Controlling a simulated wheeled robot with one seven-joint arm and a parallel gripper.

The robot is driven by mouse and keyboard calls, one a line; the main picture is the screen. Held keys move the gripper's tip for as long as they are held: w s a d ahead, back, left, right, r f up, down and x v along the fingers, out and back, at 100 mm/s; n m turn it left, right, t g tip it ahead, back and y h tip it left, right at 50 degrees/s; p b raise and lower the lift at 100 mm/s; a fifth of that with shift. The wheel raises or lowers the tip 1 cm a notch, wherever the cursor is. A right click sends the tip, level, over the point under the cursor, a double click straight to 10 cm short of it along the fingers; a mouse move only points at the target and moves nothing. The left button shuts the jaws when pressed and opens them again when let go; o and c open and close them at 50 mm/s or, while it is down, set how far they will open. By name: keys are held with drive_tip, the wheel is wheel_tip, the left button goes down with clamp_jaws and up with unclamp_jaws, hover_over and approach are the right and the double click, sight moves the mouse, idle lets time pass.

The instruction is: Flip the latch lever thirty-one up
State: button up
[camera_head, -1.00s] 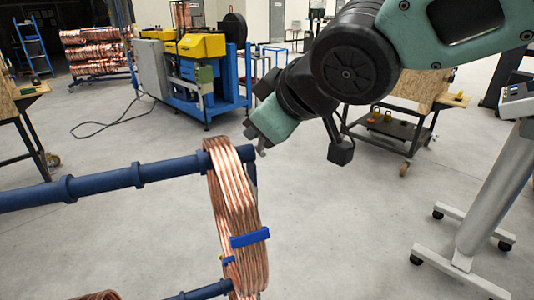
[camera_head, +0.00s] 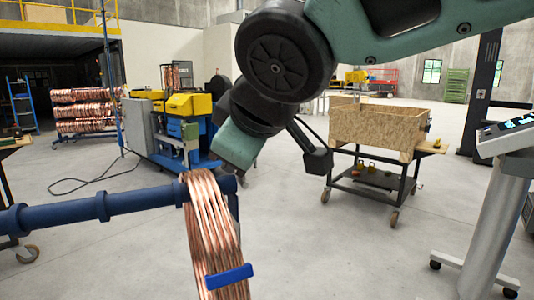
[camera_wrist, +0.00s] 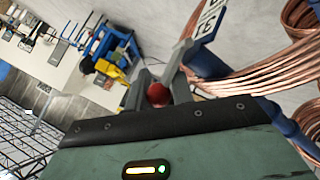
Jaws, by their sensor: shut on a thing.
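The copper coil (camera_head: 210,225) hangs on a blue horizontal bar (camera_head: 140,201), near the bar's end. My gripper (camera_head: 238,172) is at that end, just above and beside the coil; its fingertips are hard to make out in the head view. In the wrist view, a red round knob (camera_wrist: 158,95), apparently the latch lever's, sits between the grey fingers of my gripper (camera_wrist: 162,88), which are shut on it. A plate with white digits (camera_wrist: 208,24) stands just beyond; I cannot read its number surely. The coil also shows at the right of the wrist view (camera_wrist: 255,83).
A blue strap (camera_head: 229,277) wraps the coil. A blue and yellow machine (camera_head: 180,125) stands behind. A wheeled cart with a wooden box (camera_head: 378,133) is at the back right, and a grey pedestal with a screen (camera_head: 490,225) is at the right. The floor between is clear.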

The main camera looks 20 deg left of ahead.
drive_tip(key=o, duration=0.9)
drive_tip(key=shift+w+d+f, duration=0.2)
drive_tip(key=shift+d, duration=0.05)
drive_tip(key=shift+s+a, duration=0.15)
drive_tip(key=shift+s, duration=0.1)
